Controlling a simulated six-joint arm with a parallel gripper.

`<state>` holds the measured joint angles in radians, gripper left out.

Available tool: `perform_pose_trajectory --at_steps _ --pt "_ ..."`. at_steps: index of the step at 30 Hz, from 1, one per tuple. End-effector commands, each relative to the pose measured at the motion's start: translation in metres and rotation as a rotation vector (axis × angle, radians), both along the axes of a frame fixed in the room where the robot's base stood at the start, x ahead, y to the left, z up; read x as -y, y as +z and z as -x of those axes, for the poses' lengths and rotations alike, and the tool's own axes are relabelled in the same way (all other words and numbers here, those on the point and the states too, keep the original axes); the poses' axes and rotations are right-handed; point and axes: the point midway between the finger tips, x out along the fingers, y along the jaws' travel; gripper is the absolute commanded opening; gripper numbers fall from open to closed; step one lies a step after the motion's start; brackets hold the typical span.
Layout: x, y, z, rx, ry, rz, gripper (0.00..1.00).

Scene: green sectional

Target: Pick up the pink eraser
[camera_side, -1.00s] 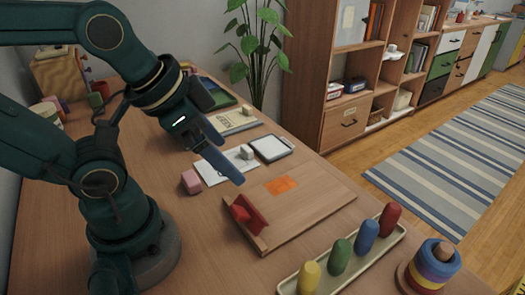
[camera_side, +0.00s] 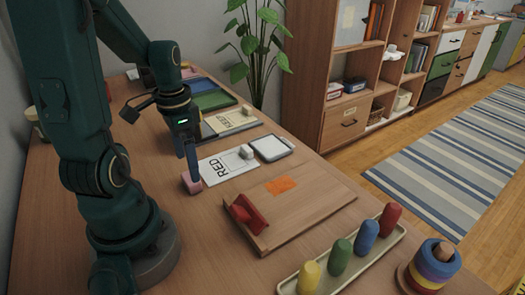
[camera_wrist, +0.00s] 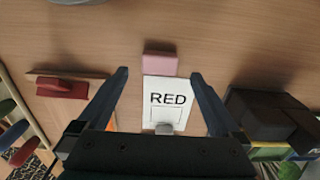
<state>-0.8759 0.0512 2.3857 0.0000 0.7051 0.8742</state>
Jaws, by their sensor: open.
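The pink eraser (camera_side: 186,187) is a small block on the wooden table, beside the left end of the white card printed RED (camera_side: 213,174). My gripper (camera_side: 193,175) points down at the eraser, and one blue-grey finger hides part of it in the side view. In the wrist view the jaws of my gripper (camera_wrist: 160,74) are open and wide apart. The pink eraser (camera_wrist: 160,64) lies centred between the fingertips, at about their level in the picture, with a gap on each side. I cannot tell the fingertips' exact height over the table.
A wooden board with a red block (camera_side: 246,212) is nearer the camera. A tray of coloured pegs (camera_side: 338,258) stands at the front right. Bare table lies left of the eraser.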

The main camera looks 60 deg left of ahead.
Motion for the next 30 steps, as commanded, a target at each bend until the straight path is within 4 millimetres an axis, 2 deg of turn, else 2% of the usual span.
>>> perform_pose_trajectory --at_steps 3,10,22,23,24,29,30 --pt "0.002 -0.015 0.001 -0.006 -0.001 0.007 1.00" --pt "0.001 -0.036 0.000 -0.003 -0.001 0.003 1.00" --pt "0.001 -0.042 0.000 0.000 -0.002 -0.001 1.00" --pt "0.001 -0.042 0.000 0.000 -0.002 -0.001 0.92" --pt "0.001 -0.042 0.000 0.000 -0.002 -0.001 0.77" --pt "0.001 -0.042 0.000 0.000 -0.002 -0.001 0.16" --pt "0.001 -0.042 0.000 0.000 -0.002 -0.001 0.13"
